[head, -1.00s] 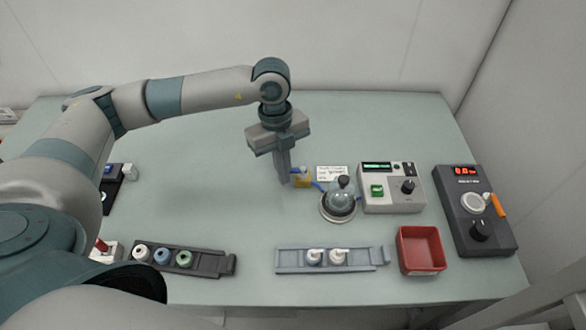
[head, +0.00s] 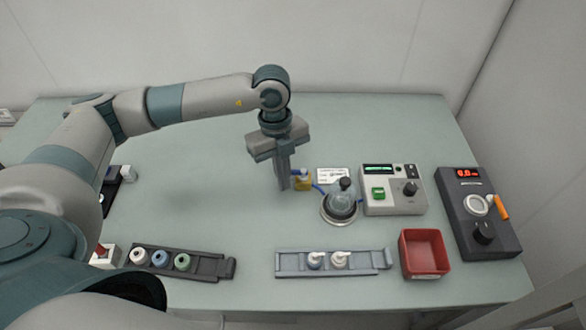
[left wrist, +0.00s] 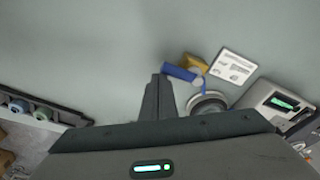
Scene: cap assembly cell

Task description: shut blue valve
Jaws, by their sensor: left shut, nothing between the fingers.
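The valve has a small yellow body (head: 304,183) and a blue handle (head: 296,172), left of the glass dome in the head view. In the left wrist view the blue handle (left wrist: 180,72) lies across the near side of the yellow body (left wrist: 196,62). My left gripper (head: 284,187) is shut and empty, pointing down just left of the valve. In the left wrist view its fingertips (left wrist: 160,80) are close to the handle's left end; I cannot tell whether they touch. My right gripper is not in view.
A glass dome on a round base (head: 340,205) stands right of the valve, with a white card (head: 333,175) behind. A control box (head: 393,190), red bin (head: 424,253) and dark gauge panel (head: 478,215) are further right. Two part racks line the front. The table's left middle is clear.

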